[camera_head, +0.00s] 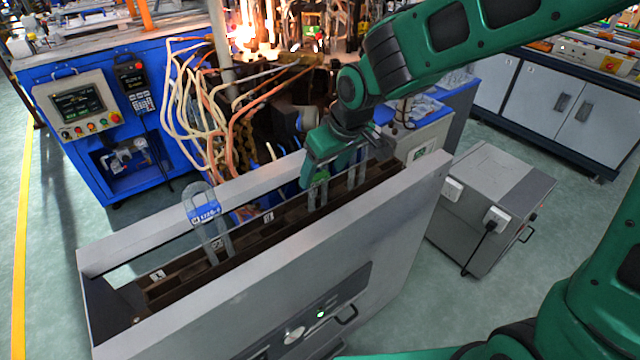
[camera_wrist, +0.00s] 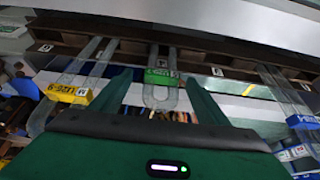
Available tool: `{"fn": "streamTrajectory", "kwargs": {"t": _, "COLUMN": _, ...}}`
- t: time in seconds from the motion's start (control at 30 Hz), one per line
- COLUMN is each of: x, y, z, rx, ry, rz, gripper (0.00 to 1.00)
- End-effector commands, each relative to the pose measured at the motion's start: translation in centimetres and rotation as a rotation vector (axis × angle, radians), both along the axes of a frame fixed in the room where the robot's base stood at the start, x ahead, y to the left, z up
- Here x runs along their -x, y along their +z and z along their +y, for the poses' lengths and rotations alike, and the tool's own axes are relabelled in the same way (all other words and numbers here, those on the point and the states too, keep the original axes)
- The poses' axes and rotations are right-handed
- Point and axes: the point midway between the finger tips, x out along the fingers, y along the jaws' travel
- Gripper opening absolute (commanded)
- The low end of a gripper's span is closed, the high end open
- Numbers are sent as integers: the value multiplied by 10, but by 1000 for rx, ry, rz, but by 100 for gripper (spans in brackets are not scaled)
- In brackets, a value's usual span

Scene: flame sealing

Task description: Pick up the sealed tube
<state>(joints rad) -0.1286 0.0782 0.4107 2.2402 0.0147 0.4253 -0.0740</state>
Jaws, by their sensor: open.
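A clear U-shaped tube with a green label (camera_head: 319,180) stands in the long slotted rack of the grey machine in the head view. In the wrist view this green-labelled tube (camera_wrist: 161,98) lies between my two fingers, its rounded bend towards my palm. My gripper (camera_head: 325,168) is open above and around it, with gaps visible between tube and fingers in the wrist view (camera_wrist: 160,80). Which tube is sealed cannot be told by sight. A blue-labelled tube (camera_head: 206,214) stands further left in the rack. The wrist view also shows a yellow-labelled tube (camera_wrist: 68,93) to the left.
The grey machine (camera_head: 260,305) has raised walls along both sides of its rack (camera_head: 275,225). A blue workstation (camera_head: 110,120) with hoses (camera_head: 190,110) stands behind it. A grey cabinet (camera_head: 490,200) is at right.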

Motion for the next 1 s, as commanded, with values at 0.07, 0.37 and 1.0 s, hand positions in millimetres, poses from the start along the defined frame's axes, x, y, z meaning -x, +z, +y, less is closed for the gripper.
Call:
{"fn": "streamTrajectory", "kwargs": {"t": 0.07, "x": -2, "y": -10, "z": 3, "rx": 1, "ry": 1, "rz": 5, "gripper": 69}}
{"fn": "streamTrajectory", "kwargs": {"t": 0.37, "x": -12, "y": -41, "z": 11, "rx": 1, "ry": -1, "rz": 3, "gripper": 69}}
{"fn": "streamTrajectory", "kwargs": {"t": 1.0, "x": -14, "y": -44, "z": 11, "rx": 0, "ry": -2, "rz": 1, "gripper": 24}}
